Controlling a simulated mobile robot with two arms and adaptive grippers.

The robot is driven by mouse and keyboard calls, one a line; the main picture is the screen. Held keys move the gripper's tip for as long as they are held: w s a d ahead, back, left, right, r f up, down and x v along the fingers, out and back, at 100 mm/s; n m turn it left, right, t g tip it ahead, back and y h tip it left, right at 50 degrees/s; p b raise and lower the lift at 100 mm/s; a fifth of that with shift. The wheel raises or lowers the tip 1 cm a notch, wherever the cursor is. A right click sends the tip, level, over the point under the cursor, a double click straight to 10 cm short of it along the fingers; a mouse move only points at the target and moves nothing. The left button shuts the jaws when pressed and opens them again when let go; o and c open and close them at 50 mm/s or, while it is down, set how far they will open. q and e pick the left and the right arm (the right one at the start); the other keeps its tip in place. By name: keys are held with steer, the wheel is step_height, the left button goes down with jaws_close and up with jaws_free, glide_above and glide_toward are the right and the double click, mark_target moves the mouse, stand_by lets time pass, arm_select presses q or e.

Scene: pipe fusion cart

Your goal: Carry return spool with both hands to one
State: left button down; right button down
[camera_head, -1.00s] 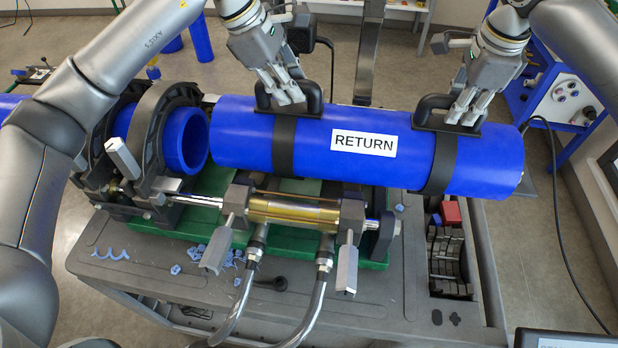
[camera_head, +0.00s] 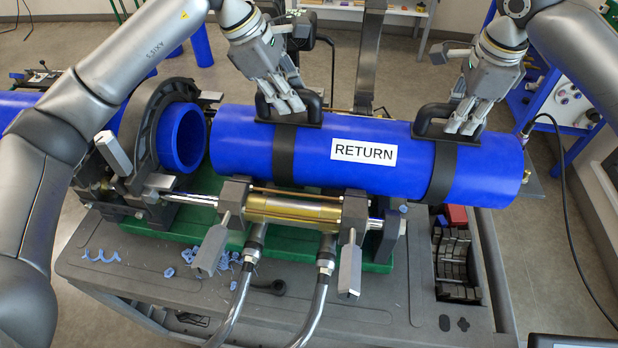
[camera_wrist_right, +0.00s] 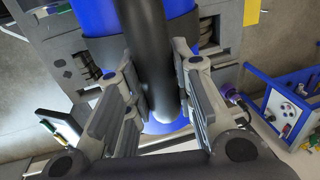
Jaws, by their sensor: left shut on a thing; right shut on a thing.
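The return spool (camera_head: 310,155) is a long blue pipe with a white RETURN label, two black straps and two black handles. It hangs level above the cart, behind the brass cylinder. My left gripper (camera_head: 290,104) is shut on the spool's left handle (camera_head: 308,108). My right gripper (camera_head: 466,122) is shut on its right handle (camera_head: 430,118). In the right wrist view a black handle bar (camera_wrist_right: 148,55) passes between the fingers of my right gripper (camera_wrist_right: 158,100). The spool's left end is close to a blue pipe end (camera_head: 181,138) in the black clamp ring (camera_head: 143,130); a gap between them cannot be judged.
The fusion machine's brass cylinder (camera_head: 294,209) and hoses stand in front of the spool on the grey cart (camera_head: 390,295). Blue shavings (camera_head: 102,256) lie at the cart's left. A slotted bin (camera_head: 455,262) is at its right. A blue trolley (camera_head: 560,105) stands at the right.

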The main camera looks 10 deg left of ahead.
arm_select(q)
steer(key=c, duration=1.5)
jaws_free()
steer(key=shift+c, duration=0.2)
arm_select(e)
steer(key=c, duration=1.5)
jaws_free()
steer(key=shift+c, duration=0.2)
arm_select(q)
steer(key=shift+o, duration=1.2)
steer(key=shift+s, duration=0.15)
arm_select(e)
steer(key=shift+o, duration=1.1)
steer(key=shift+s, duration=0.2)
arm_select(q)
steer(key=shift+o, duration=0.3)
steer(key=shift+s+r, duration=0.15)
steer(key=shift+s, duration=0.05)
arm_select(e)
steer(key=shift+o, duration=0.4)
steer(key=shift+s+r, duration=0.15)
arm_select(q)
steer(key=shift+w, duration=0.15)
